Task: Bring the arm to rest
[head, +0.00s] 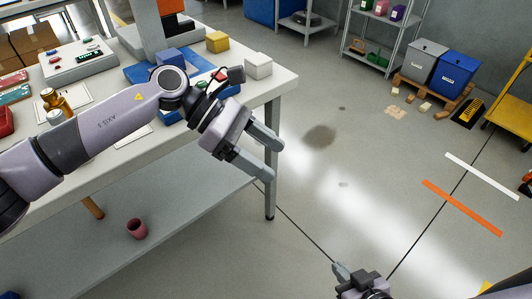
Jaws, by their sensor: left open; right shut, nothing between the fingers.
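My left arm (100,128) reaches in from the left over the white workbench (282,84). My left gripper (275,159) is open and empty, with its two grey fingers apart. It hangs at the bench's right end and its fingers point right and down, past the edge in the picture. My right gripper (340,270) shows at the bottom edge over the floor. It is shut with nothing seen in it, and most of the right arm is out of view.
On the bench are a white block (258,66), a yellow block (217,42), bottles and a device with a display (90,56). Bins (456,72) and a shelf rack stand at the back right. The middle floor is clear.

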